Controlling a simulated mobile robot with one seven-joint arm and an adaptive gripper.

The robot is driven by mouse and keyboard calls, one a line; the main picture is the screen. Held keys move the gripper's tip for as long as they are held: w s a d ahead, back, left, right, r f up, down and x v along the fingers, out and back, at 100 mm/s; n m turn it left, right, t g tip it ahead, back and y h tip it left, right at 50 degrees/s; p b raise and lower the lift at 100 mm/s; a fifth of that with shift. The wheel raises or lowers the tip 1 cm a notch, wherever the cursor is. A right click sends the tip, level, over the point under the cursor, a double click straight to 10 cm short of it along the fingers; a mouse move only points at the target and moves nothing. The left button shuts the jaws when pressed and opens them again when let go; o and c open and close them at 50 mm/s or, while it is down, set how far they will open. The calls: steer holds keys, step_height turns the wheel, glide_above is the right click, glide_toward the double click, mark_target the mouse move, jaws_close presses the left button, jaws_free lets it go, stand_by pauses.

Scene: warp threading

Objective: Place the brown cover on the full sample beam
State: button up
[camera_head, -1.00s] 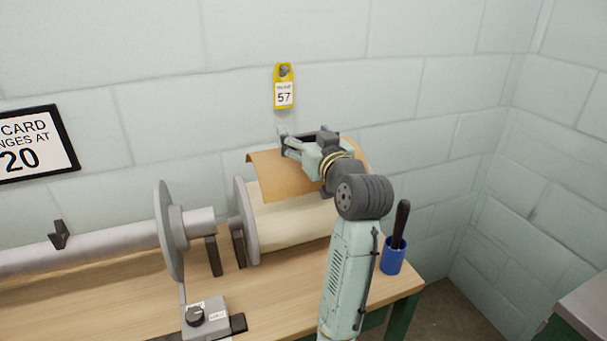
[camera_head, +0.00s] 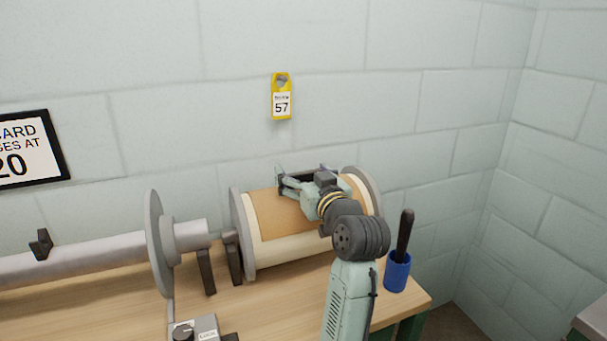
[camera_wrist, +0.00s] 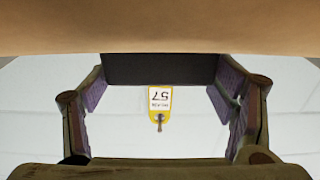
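The brown cover (camera_head: 282,214) is a curved sheet lying over the top of the full sample beam (camera_head: 290,250), between its two grey end discs. The cream winding of the beam shows below the cover's front edge and at its left. My gripper (camera_head: 303,178) is at the top of the cover, its fingers spread wide on either side of a dark block. In the wrist view my gripper (camera_wrist: 160,85) has both pads against the ends of this dark block (camera_wrist: 160,69), below the brown cover (camera_wrist: 160,25). My wrist hides part of the cover's right side.
A yellow tag (camera_head: 281,98) marked 57 hangs on the wall above the beam. A blue cup (camera_head: 397,273) with a dark-handled tool stands to the right, near the table's edge. A bare grey roller (camera_head: 80,255) with an end disc lies to the left.

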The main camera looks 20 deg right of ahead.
steer(key=o, duration=0.3)
steer(key=shift+r, duration=0.1)
steer(key=shift+r, duration=0.2)
steer(key=s+b, duration=0.2)
steer(key=s, duration=1)
steer(key=shift+d, duration=0.2)
steer(key=shift+f, duration=0.15)
